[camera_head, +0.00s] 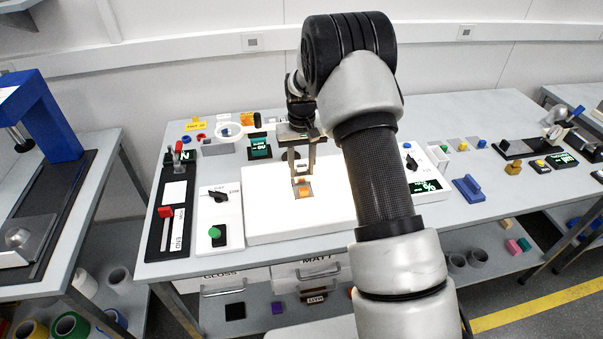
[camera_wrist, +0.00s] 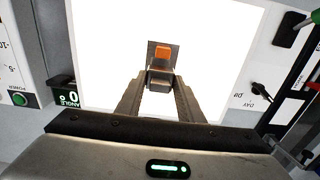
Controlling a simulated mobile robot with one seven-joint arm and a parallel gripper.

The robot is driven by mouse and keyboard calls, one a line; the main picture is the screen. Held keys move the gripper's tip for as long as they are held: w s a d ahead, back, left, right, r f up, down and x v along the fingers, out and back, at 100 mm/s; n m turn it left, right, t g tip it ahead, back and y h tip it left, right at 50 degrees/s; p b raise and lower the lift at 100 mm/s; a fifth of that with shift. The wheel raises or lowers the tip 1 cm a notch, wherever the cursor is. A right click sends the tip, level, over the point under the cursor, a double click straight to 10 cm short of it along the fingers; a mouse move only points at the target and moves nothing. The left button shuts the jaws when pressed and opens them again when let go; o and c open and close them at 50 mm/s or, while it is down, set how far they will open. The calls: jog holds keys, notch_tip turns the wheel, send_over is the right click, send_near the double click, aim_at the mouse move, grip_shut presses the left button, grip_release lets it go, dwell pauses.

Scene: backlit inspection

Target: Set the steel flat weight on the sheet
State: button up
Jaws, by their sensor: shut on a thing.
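My gripper (camera_head: 301,172) is over the bright white light panel (camera_head: 265,222), pointing down. In the wrist view its two fingers (camera_wrist: 160,88) are closed on a small grey steel block, the flat weight (camera_wrist: 160,77). Just beyond the weight lies a small dark grey square sheet (camera_wrist: 151,47) on the panel, with an orange block (camera_wrist: 163,52) on it. The sheet (camera_head: 296,184) and orange block (camera_head: 304,191) also show below my fingers in the head view. The weight overlaps the sheet's near edge in the wrist view; I cannot tell whether they touch.
A control box with a green button (camera_head: 215,232) and black knob stands left of the panel. A knob box (camera_head: 409,160) stands at its right. Small items and a white ring dish (camera_head: 229,132) are behind. The rest of the panel's glowing surface is bare.

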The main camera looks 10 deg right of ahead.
aim_at(302, 172)
jog(key=shift+w+f, duration=0.1)
jog(key=shift+f, duration=1.4)
jog(key=o, duration=1.3)
